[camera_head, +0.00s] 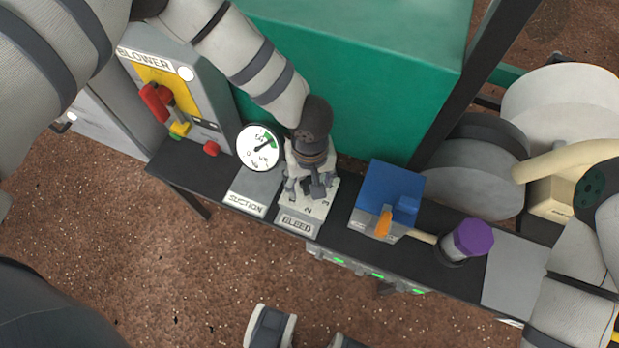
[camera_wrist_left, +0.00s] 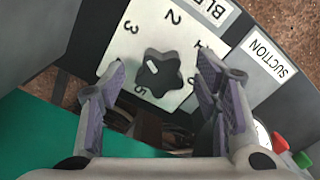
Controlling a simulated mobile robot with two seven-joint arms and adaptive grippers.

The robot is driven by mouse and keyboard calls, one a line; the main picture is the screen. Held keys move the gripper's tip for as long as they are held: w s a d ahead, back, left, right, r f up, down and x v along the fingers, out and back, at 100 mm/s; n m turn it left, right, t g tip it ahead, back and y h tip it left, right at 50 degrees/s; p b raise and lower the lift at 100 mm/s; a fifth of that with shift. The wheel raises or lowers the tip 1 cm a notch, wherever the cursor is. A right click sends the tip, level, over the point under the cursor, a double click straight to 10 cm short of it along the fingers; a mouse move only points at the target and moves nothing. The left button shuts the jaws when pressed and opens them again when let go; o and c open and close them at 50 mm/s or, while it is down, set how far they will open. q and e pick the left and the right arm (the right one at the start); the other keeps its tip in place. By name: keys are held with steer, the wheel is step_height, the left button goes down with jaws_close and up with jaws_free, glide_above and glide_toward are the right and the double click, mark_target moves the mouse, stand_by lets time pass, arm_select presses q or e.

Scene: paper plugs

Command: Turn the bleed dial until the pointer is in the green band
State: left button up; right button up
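The bleed dial, a black lobed knob (camera_wrist_left: 163,72) with a white mark, sits on a pale numbered plate. The mark points up-left in the left wrist view. My left gripper (camera_wrist_left: 165,95) is open, with one finger on each side of the knob and gaps visible between; it hides the knob in the head view, where the gripper (camera_head: 307,190) is over the plate (camera_head: 297,221). The suction gauge (camera_head: 257,160) has a white face, a green band at upper right and a dark pointer aimed up-right, at or near the band's edge.
The blower box (camera_head: 205,75) with a red lever (camera_head: 155,101) stands left of the gauge. A blue box (camera_head: 390,185) with an orange lever (camera_head: 383,223) and a purple cap (camera_head: 473,238) stand to the right. A green panel (camera_head: 390,70) rises behind.

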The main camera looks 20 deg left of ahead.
stand_by(0.4)
arm_select(q)
steer(key=shift+r+p, duration=1.1)
steer(key=shift+r, duration=0.95)
arm_select(e)
steer(key=shift+w+r+t, duration=0.3)
steer(key=shift+w+r, duration=0.4)
steer(key=shift+r, duration=0.35)
